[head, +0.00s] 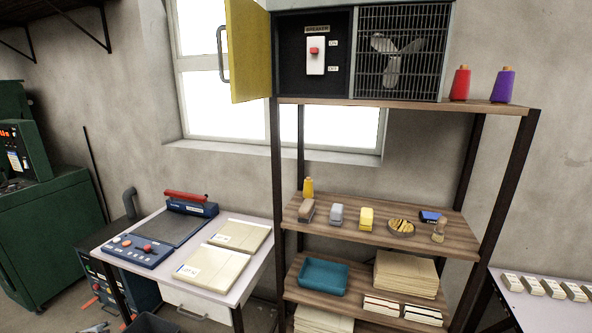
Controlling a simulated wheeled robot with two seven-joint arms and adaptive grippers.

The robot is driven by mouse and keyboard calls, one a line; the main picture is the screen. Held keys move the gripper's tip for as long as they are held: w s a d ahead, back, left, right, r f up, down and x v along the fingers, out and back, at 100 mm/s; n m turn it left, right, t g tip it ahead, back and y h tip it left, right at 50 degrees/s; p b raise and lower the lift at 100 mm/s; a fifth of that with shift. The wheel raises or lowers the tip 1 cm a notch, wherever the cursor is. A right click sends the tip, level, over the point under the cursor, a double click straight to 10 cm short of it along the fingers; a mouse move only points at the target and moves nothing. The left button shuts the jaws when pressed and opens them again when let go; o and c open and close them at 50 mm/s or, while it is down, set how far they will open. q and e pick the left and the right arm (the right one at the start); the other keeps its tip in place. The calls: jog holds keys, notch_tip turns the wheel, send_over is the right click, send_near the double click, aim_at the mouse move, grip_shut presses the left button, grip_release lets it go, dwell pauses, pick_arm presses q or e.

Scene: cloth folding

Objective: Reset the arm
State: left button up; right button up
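Neither of my arms or grippers shows in the head view. No cloth shows either. A breaker box (284,60) stands on top of a wooden shelf rack (400,108). Its yellow door (250,55) is swung open to the left. A fan (386,60) behind a grille is at the box's right.
Red (460,84) and purple (503,86) thread cones stand on the top shelf. A table (120,232) with a blue machine (190,208) stands left, another table (505,293) right.

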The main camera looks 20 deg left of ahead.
pick_arm(q)
jog(key=s+a+f+n+g+y, duration=0.1)
jog(key=s+f+g, duration=0.1)
jog(key=s, duration=0.5)
jog(key=s+a+f+g, duration=0.1)
jog(key=s+a+g, duration=0.1)
jog(key=s, duration=0.5)
jog(key=s+d+f+n+h, duration=0.15)
jog(key=s+d+f, duration=0.25)
jog(key=d+f, duration=1)
jog(key=s+d+f+h, duration=0.1)
jog(key=d+f, duration=0.3)
jog(key=d, duration=0.5)
jog(key=s+d+f+n+h, duration=0.15)
jog(key=d+f, duration=0.35)
jog(key=d, duration=0.5)
jog(key=s+d+f+h, duration=0.2)
jog(key=d+f, duration=0.2)
jog(key=d, duration=0.5)
jog(key=d+f+h, duration=0.1)
jog(key=d+f, duration=0.1)
jog(key=d, duration=1.1)
jog(key=s+d+f+n+g+h, duration=0.1)
jog(key=d+f+h, duration=0.1)
jog(key=d, duration=1.2)
